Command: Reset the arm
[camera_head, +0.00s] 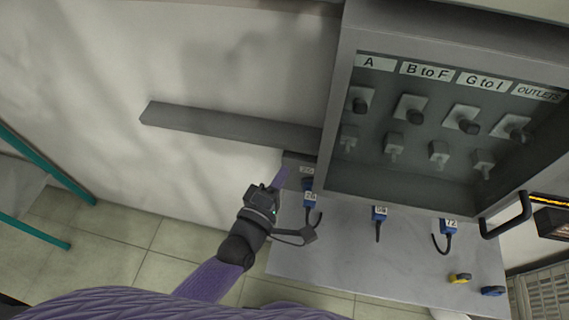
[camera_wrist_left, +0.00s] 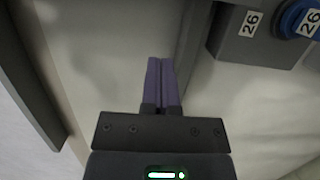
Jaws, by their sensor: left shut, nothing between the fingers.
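My left gripper (camera_head: 281,177) is at the left end of the grey bench, close to the grey box labelled 26 (camera_head: 305,170). Its purple fingers are shut together with nothing between them, and they also show in the left wrist view (camera_wrist_left: 161,82). In that view the grey box (camera_wrist_left: 250,35) with a blue plug (camera_wrist_left: 298,18) is at the upper right, apart from the fingers. My right gripper does not show in either view.
A grey cabinet (camera_head: 340,100) with switches and labels stands at the right. A yellow connector (camera_head: 460,278) is lower right. A grey rail (camera_head: 230,126) runs along the wall. Tiled floor is at the lower left.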

